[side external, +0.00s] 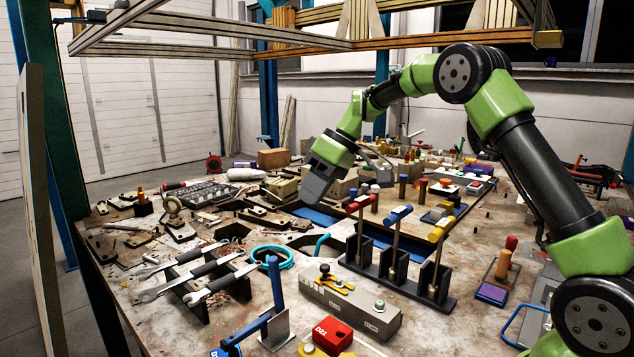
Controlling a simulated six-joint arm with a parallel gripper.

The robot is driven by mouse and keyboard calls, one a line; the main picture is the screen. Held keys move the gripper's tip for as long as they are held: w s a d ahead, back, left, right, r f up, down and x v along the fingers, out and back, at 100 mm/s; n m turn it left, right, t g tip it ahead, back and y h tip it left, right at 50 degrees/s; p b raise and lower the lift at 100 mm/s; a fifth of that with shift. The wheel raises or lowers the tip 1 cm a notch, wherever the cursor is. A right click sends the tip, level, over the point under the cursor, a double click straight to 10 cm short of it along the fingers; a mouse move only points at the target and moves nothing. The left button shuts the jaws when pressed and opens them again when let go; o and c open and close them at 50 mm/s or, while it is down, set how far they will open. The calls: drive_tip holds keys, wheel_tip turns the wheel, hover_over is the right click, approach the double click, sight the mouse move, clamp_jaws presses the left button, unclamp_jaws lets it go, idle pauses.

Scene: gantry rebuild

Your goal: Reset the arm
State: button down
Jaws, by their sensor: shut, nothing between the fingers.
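My green and black arm reaches in from the right over the cluttered workbench (225,318). My gripper (316,186) points down and to the left above the middle of the bench, apart from the objects near it. Its dark grey fingers are shut with nothing between them. The bench surface right under the gripper is partly hidden by it.
Three upright levers with a red handle (359,204), a blue handle (398,214) and a yellow handle (441,229) stand in front of the gripper. Wrenches (190,270) lie on a rack at left.

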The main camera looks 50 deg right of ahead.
drive_tip(key=s+a+r+m+h, duration=0.1)
drive_tip(key=s+a+r+m, duration=0.1)
drive_tip(key=s+a+r, duration=0.35)
drive_tip(key=s+a+m+t+h, duration=0.2)
drive_tip(key=s+m, duration=0.3)
drive_tip(key=s, duration=1.5)
drive_tip(key=shift+r+m+t, duration=0.3)
drive_tip(key=shift+t, duration=0.6)
drive_tip(key=shift+s, duration=0.1)
